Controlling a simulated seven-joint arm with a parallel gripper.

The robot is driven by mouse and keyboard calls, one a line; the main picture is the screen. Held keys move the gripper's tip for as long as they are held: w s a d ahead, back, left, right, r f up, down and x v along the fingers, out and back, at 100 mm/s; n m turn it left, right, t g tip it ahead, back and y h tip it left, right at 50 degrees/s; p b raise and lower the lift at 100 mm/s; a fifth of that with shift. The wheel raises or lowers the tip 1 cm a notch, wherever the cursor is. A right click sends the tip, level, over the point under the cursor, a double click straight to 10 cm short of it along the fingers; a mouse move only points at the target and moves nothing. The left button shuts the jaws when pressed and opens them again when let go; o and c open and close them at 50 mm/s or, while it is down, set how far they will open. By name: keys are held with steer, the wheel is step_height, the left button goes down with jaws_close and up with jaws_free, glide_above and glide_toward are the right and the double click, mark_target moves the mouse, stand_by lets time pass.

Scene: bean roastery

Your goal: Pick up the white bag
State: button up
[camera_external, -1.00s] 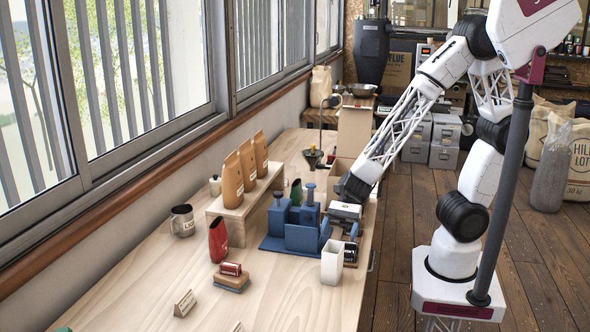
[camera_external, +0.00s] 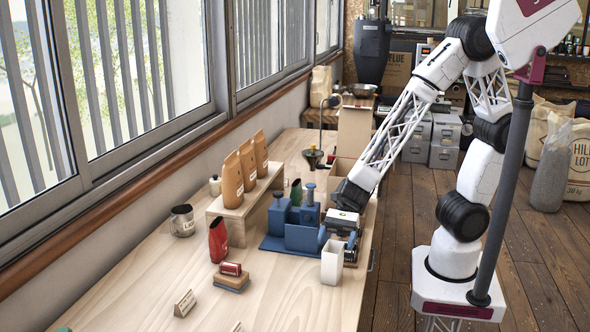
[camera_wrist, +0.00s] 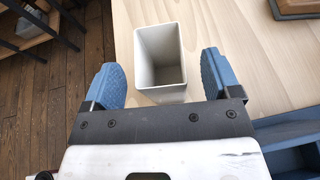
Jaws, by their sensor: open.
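The white bag (camera_external: 332,264) stands upright on the wooden table near its right edge, looking like a square, open-topped box. In the wrist view the white bag (camera_wrist: 188,68) shows its empty inside from above. My gripper (camera_external: 338,240) is just above and behind the bag in the external view. In the wrist view my gripper (camera_wrist: 160,75) is open, with one blue finger on each side of the bag in the picture. A gap shows between the bag and both fingers.
A blue stand (camera_external: 275,244) is close to the left of my gripper. A red bag (camera_external: 218,242), a metal mug (camera_external: 183,221) and a brush-like block (camera_external: 231,284) are further left. Brown bags (camera_external: 232,180) stand on a wooden riser. The table's front is mostly clear.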

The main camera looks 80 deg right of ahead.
mark_target(330, 258)
steer(key=shift+x, duration=1.6)
steer(key=shift+c, duration=0.2)
steer(key=c, duration=1.2)
